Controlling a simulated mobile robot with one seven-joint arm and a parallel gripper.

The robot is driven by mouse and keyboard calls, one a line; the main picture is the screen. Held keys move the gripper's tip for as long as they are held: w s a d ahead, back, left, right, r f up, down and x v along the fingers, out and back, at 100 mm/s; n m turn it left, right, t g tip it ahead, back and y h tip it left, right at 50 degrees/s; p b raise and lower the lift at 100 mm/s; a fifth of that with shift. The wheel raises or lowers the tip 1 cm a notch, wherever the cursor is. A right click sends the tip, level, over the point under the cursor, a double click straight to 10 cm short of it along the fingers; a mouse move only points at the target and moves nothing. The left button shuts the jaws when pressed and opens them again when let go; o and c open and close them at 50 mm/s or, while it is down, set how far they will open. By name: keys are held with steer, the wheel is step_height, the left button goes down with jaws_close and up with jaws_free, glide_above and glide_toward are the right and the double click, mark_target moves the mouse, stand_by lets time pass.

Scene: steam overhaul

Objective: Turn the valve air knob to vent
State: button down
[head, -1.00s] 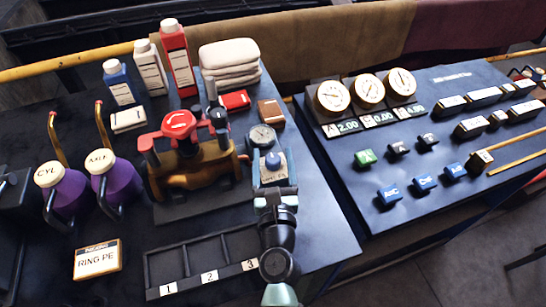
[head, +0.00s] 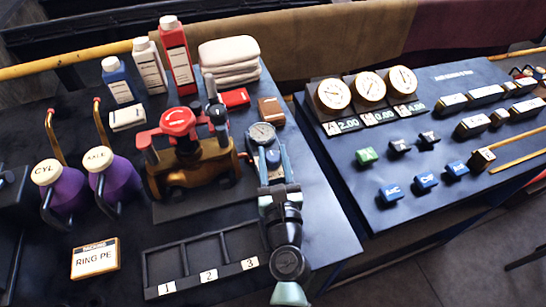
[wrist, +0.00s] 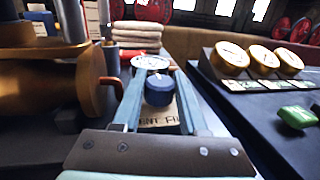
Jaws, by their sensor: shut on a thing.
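The valve air knob (wrist: 158,88) is a small dark blue knob on a pale plate, partly labelled "VENT FILL". It shows in the wrist view between my fingers. My gripper (wrist: 157,92) is shut on the knob, one finger on each side. In the head view my gripper (head: 271,160) reaches the knob from the near side, just below a small round gauge (head: 262,132). The fingers hide most of the plate there. I cannot tell which mark the knob points to.
A brass valve (head: 190,178) with a red handwheel (head: 178,122) stands close on the left. A black rack (head: 185,250) numbered 1 to 3 lies in front. Purple jars (head: 120,180) are further left. A sloped panel (head: 350,190) with gauges and buttons is on the right, across a gap.

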steer(key=n+y+b, duration=0.2)
steer(key=y, duration=0.1)
steer(key=shift+d+f+g, duration=0.15)
steer(key=shift+g, duration=0.15)
steer(key=n+g+y, duration=0.1)
steer(key=n+y, duration=0.1)
steer(key=n+g+y+b, duration=0.1)
steer(key=y, duration=0.2)
steer(key=shift+w+r+n+g, duration=0.1)
steer(key=shift+r+n+g, duration=0.1)
steer(key=shift+n+g, duration=0.15)
steer(key=n+g+y+b, duration=0.1)
steer(key=n+g+y, duration=0.2)
steer(key=y, duration=0.1)
steer(key=shift+g, duration=0.25)
steer(key=shift+f+n+g+y+b, duration=0.1)
steer(key=shift+n+g+y+b, duration=0.45)
steer(key=shift+n+g+y, duration=0.4)
steer(key=shift+n+g, duration=0.4)
steer(key=shift+g, duration=0.25)
steer(key=shift+c, duration=2.2)
jaws_free()
steer(key=shift+a, duration=0.2)
